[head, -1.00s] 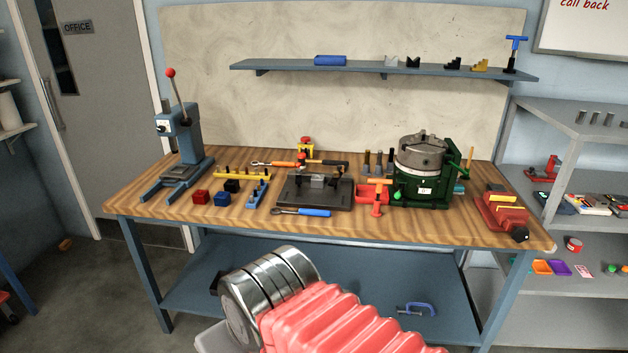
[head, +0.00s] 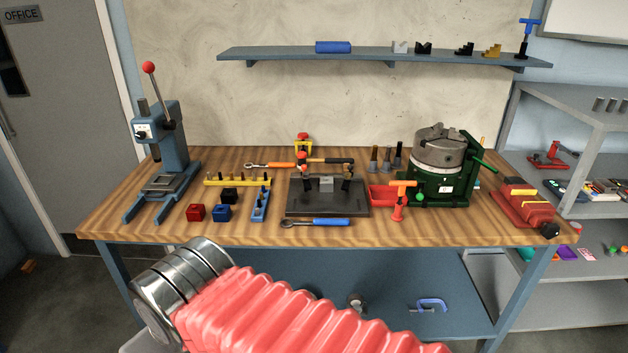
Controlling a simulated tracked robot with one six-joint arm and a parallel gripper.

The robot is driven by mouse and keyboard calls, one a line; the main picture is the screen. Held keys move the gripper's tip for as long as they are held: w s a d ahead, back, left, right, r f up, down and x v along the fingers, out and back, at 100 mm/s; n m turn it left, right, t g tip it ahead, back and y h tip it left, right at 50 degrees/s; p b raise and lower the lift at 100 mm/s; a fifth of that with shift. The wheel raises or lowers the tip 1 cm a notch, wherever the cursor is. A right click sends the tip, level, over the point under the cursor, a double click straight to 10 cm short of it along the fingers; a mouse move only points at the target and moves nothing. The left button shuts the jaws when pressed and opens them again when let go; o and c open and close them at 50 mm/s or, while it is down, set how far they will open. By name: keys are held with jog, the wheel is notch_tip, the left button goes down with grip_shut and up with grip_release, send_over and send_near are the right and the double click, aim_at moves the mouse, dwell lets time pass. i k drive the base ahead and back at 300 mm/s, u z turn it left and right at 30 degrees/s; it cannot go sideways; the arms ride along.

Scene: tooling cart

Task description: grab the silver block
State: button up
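A small silver-grey block (head: 326,184) sits on the dark fixture plate (head: 310,209) in the middle of the workbench. Small dark clamp-like parts with orange and red handles stand close around it. I cannot tell whether they touch it. Another light silver notched block (head: 400,47) stands on the wall shelf. My arm, with red bellows and a chrome joint, crosses the bottom of the head view in front of the bench. My gripper is not in view.
The wooden workbench (head: 150,226) also holds an arbor press (head: 170,150) at left, a green-based chuck (head: 440,165) and a red vise (head: 520,205) at right. A blue-handled wrench (head: 330,222) lies before the plate. Red, blue and black cubes lie left.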

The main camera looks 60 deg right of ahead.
aim_at(326, 183)
jog(key=z, duration=0.2)
jog(key=i, duration=0.75)
jog(key=z, duration=0.8)
jog(key=i, duration=0.5)
jog(key=z, duration=0.3)
